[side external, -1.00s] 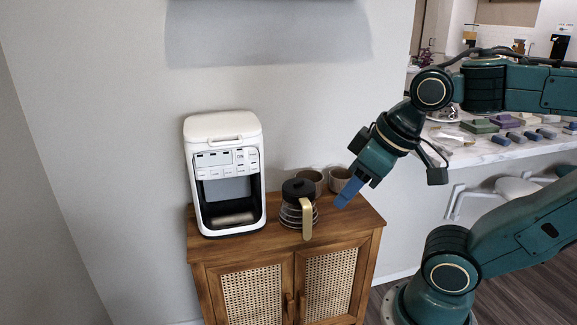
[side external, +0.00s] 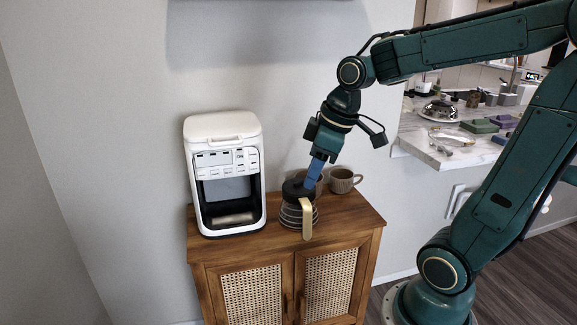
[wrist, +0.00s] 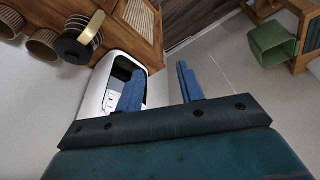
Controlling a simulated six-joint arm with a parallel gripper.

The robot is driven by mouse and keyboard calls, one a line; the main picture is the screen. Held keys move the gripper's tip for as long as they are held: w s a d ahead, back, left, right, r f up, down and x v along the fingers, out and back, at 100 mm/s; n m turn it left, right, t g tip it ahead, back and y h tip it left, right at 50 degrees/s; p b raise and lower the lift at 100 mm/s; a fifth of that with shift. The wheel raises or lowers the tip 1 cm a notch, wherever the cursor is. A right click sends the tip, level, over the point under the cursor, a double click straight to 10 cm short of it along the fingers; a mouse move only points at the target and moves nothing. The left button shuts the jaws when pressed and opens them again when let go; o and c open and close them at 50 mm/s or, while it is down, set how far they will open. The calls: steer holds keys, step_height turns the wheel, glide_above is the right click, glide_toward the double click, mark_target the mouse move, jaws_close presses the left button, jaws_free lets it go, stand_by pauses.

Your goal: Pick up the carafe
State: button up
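The carafe (side external: 290,216) stands upright on the wooden cabinet, right of the white coffee machine (side external: 224,130). It has a black lid and a gold handle (side external: 307,218) facing the front. My gripper (side external: 311,182) points down, its blue fingers overlapping the lid's right edge in the side view; contact cannot be told there. In the wrist view my gripper (wrist: 160,70) is open, with a clear gap between its fingers. The carafe's dark lid (wrist: 72,51) lies left of both fingers there, with nothing held between them. The coffee machine (wrist: 98,92) shows behind the left finger.
A mug (side external: 345,181) stands at the cabinet's back right, and another is partly hidden behind my gripper. The cabinet top (side external: 345,212) is free at the front right. A marble counter (side external: 440,150) with dishes stands at right. A green bin (wrist: 272,45) shows in the wrist view.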

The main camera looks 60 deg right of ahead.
steer(key=w+d+f+n+y, duration=0.2)
steer(key=d+f, duration=0.7)
steer(key=d, duration=0.3)
steer(key=w+d+f+n+y, duration=0.1)
steer(key=d+f+n, duration=0.2)
steer(key=d+f, duration=0.5)
steer(key=d, duration=0.4)
steer(key=shift+w+d+f+n+y, duration=0.3)
steer(key=shift+w+f+y, duration=0.05)
steer(key=shift+w+y, duration=0.05)
steer(key=x, duration=0.8)
steer(key=shift+w+f, duration=0.25)
steer(key=shift+a+f, duration=0.1)
steer(key=shift+a, duration=0.05)
glide_above(311, 238)
steer(key=shift+w+d+f, duration=0.1)
steer(key=shift+d+f, duration=0.05)
steer(key=shift+f, duration=0.9)
steer(key=shift+w+d+f, duration=0.1)
steer(key=shift+d+f, duration=0.05)
steer(key=shift+f, duration=0.95)
steer(key=shift+c, duration=0.2)
